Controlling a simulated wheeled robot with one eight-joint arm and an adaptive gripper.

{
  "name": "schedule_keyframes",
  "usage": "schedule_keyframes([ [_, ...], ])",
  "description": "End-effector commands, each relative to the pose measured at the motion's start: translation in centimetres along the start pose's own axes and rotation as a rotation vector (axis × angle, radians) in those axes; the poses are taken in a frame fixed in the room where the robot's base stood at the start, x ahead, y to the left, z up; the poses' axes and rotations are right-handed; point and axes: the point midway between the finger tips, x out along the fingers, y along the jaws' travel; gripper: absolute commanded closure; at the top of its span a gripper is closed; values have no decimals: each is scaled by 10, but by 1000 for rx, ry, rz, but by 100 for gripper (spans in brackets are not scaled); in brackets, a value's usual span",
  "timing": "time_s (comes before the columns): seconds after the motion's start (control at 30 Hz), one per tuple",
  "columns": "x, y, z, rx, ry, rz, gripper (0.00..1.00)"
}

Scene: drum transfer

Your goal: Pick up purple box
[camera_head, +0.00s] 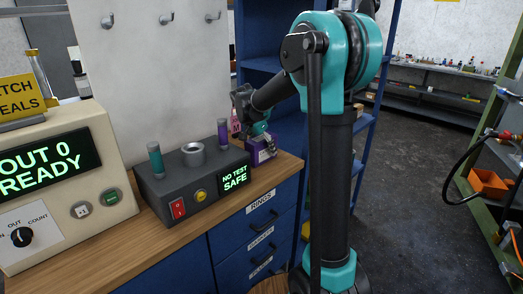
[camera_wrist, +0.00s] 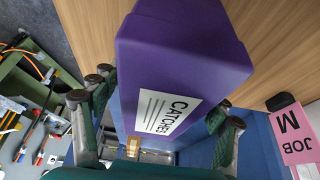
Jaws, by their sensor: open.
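The purple box (camera_wrist: 185,55) stands on the wooden counter top and carries a white label reading CATCHES. In the head view the box (camera_head: 258,154) is at the counter's far right end, partly covered by my gripper (camera_head: 264,138). In the wrist view my gripper (camera_wrist: 158,98) is open, with fingers to the left and right of the box's labelled end. The box's near end lies between or just above the fingers. I cannot tell whether any finger touches it.
A pink JOB M tag (camera_wrist: 297,135) is close to the right fingers. Blue drawers (camera_head: 255,235) are below; blue shelving (camera_head: 262,60) rises behind.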

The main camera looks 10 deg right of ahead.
Motion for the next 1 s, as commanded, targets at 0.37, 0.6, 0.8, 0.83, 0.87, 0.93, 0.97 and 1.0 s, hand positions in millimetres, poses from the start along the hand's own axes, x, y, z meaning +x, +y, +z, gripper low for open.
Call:
schedule_keyframes([
  [0.37, 0, 0, 0, 0, 0, 0, 43],
  [0.6, 0, 0, 0, 0, 0, 0, 73],
  [0.8, 0, 0, 0, 0, 0, 0, 98],
  [0.83, 0, 0, 0, 0, 0, 0, 98],
  [0.87, 0, 0, 0, 0, 0, 0, 98],
  [0.93, 0, 0, 0, 0, 0, 0, 98],
  [0.97, 0, 0, 0, 0, 0, 0, 98],
  [1.0, 0, 0, 0, 0, 0, 0, 98],
])
